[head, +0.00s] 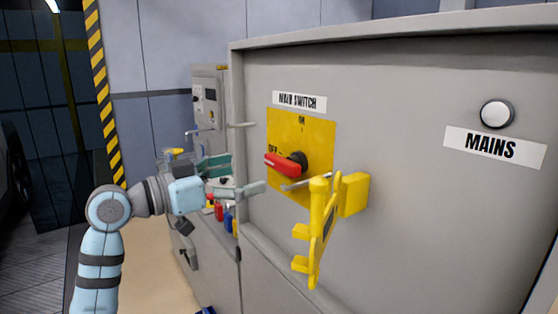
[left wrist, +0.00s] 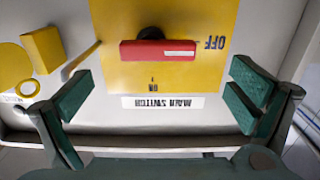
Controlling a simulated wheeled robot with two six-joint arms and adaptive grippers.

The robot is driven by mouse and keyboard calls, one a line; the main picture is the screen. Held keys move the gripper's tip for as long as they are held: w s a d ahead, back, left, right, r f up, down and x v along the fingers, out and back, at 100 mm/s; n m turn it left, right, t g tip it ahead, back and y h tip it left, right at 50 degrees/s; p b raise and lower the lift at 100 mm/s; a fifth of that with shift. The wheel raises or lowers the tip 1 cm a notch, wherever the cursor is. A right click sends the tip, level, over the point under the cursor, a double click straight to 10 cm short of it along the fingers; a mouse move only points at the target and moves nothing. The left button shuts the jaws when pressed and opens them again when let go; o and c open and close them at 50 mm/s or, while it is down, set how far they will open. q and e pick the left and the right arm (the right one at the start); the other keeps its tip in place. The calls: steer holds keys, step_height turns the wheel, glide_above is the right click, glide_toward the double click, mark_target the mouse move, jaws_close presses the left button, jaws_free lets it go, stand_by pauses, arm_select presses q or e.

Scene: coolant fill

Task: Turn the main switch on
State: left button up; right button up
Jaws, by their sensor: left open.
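The main switch has a red handle (head: 283,165) on a yellow plate (head: 318,130), under a "MAIN SWITCH" label. The handle lies level, with its end pointing left at the "OFF" mark; "ON" is at the top of the plate. My left gripper (head: 246,174) is open and empty, just left of the handle and apart from it. In the left wrist view the plate appears upside down, with the red handle (left wrist: 157,50) lying crosswise beyond the open fingers of my left gripper (left wrist: 160,92), touching neither. My right gripper is not in view.
A round white lamp (head: 497,114) sits above the "MAINS" label (head: 494,148). A lower grey cabinet with small colored items stands behind my left gripper.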

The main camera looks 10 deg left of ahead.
mark_target(277, 166)
arm_select(q)
steer(key=p+x, duration=0.1)
steer(key=x, duration=0.7)
steer(key=shift+s+d+r, duration=0.15)
steer(key=shift+d, duration=0.1)
steer(key=shift+w+d, duration=0.2)
steer(key=shift+w, duration=0.1)
steer(key=shift+a, duration=0.1)
steer(key=c, duration=1)
